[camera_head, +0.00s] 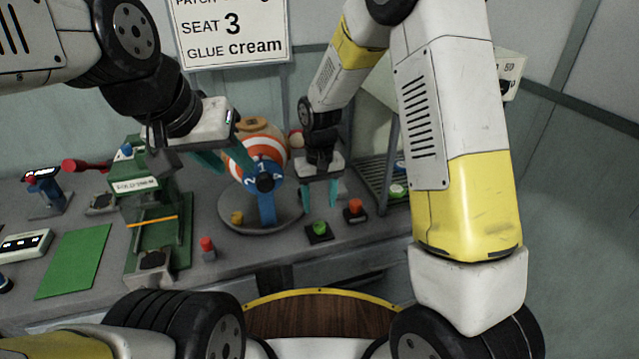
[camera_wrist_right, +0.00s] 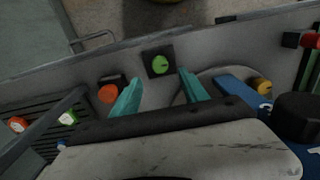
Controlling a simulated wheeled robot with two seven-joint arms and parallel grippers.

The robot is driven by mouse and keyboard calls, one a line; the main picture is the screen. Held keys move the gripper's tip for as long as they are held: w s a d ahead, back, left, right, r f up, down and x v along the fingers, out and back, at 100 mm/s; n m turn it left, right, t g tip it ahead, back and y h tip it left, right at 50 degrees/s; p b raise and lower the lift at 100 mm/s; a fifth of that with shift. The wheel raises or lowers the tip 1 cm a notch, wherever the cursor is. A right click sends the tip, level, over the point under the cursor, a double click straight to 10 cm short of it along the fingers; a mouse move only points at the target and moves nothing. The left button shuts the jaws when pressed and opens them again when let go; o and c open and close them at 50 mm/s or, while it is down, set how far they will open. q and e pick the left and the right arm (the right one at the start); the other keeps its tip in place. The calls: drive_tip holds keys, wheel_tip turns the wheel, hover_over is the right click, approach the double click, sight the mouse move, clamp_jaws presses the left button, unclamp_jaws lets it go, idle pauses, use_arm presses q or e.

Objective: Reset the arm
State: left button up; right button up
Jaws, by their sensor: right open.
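My right gripper (camera_head: 319,195) hangs above the bench, right of the striped ball, with its teal fingers apart and nothing between them. In the right wrist view its open fingertips (camera_wrist_right: 156,84) frame a green button (camera_wrist_right: 160,64), which lies beyond them on a dark base. The green button (camera_head: 319,228) is just below the gripper in the head view. My left gripper (camera_head: 222,158) is at the left side of an orange, white and blue ball (camera_head: 262,150); its fingers are partly hidden, and I cannot tell whether they touch the ball.
The ball sits in a blue numbered holder (camera_head: 266,205) on a round grey plate (camera_head: 228,213). A red-orange button (camera_head: 355,209) and a slatted rack (camera_head: 373,172) stand at right. A green press (camera_head: 150,205) with a red handle (camera_head: 84,165) and a green mat (camera_head: 75,260) are at left.

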drive_tip(key=shift+d+r, duration=0.15)
drive_tip(key=shift+r, duration=0.25)
drive_tip(key=s+d+r+m+t+y, duration=0.1)
drive_tip(key=s+d+r, duration=0.25)
drive_tip(key=r, duration=0.35)
drive_tip(key=s+d+r+t+y, duration=0.1)
drive_tip(key=s+d+r, duration=0.1)
drive_tip(key=d+r, duration=0.35)
drive_tip(key=s+d+r+m+t, duration=0.2)
drive_tip(key=s+d+r+t, duration=0.2)
drive_tip(key=s+r, duration=0.7)
drive_tip(key=s+d, duration=0.1)
drive_tip(key=s, duration=0.2)
